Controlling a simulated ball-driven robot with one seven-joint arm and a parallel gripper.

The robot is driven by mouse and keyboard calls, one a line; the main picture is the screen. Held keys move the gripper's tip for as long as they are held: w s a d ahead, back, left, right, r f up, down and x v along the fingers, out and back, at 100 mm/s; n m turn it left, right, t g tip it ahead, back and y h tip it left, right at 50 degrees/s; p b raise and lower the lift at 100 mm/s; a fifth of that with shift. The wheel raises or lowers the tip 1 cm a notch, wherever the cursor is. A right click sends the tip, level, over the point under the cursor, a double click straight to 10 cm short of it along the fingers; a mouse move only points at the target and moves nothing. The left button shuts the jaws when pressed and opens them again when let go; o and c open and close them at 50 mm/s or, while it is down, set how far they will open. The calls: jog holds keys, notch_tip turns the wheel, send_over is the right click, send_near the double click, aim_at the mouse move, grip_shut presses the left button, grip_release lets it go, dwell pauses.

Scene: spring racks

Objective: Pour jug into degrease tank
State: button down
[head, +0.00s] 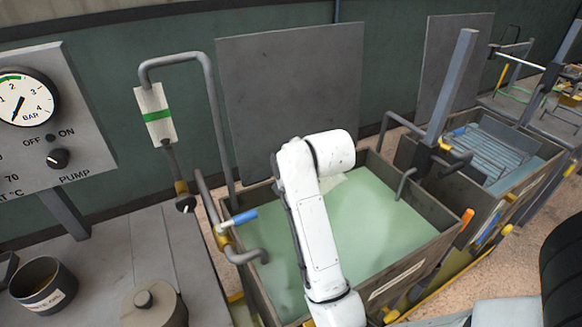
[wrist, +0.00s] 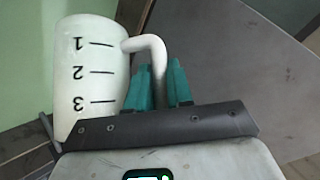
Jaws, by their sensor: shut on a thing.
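My gripper (wrist: 160,85) shows in the wrist view with its green fingers shut on the handle of a white jug (wrist: 92,70). The jug has black marks 1, 2 and 3; its contents are hidden. In the head view my white arm reaches over a tank (head: 424,252) of pale green liquid (head: 385,225), and the gripper is hidden behind the arm. A small pale patch beside the arm there may be part of the jug. I cannot read the tank's label or see any stream of liquid.
A grey upright panel (head: 290,95) stands behind the tank. A bent pipe with a blue-handled valve (head: 238,218) is at its left edge. A second tank with a rack (head: 495,150) stands to the right. A bench with a lidded pot (head: 153,305) is at left.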

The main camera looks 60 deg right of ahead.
jog(key=shift+s+d+r+m+t+y+b, duration=0.15)
jog(key=shift+s+r+m+t+b, duration=0.15)
jog(key=shift+r+t+b, duration=0.2)
jog(key=shift+s+d+r+m+t+y+b, duration=0.15)
jog(key=shift+s+r+m+t+b, duration=0.1)
jog(key=shift+r+t+b, duration=0.25)
jog(key=shift+s+d+r+m+t+y+b, duration=0.15)
jog(key=shift+s+r+m+t+b, duration=0.15)
jog(key=shift+r+t+b, duration=0.25)
jog(key=shift+s+d+r+t, duration=0.1)
jog(key=shift+s+r+t, duration=0.15)
jog(key=shift+r, duration=0.05)
jog(key=shift+s+d+r+m+t+y+b, duration=0.1)
jog(key=shift+s+d+r+m+t+b, duration=0.25)
jog(key=shift+s+t, duration=0.2)
jog(key=shift+s+d+r+m+t+y+b, duration=0.1)
jog(key=shift+s+d+r+m+t+b, duration=0.2)
jog(key=shift+s+m+t+b, duration=0.25)
jog(key=shift+s+d+r+m+t+y+b, duration=0.1)
jog(key=shift+s+d+r+m+t+b, duration=0.25)
jog(key=shift+s, duration=0.25)
jog(key=s+b, duration=0.1)
jog(key=s+d+m+t, duration=0.1)
jog(key=s+t+b, duration=0.1)
jog(key=shift+s+d+r+m+t+b, duration=0.15)
jog(key=shift+d+r+m+t+b, duration=0.15)
jog(key=shift+d+m, duration=0.1)
dwell(1.2)
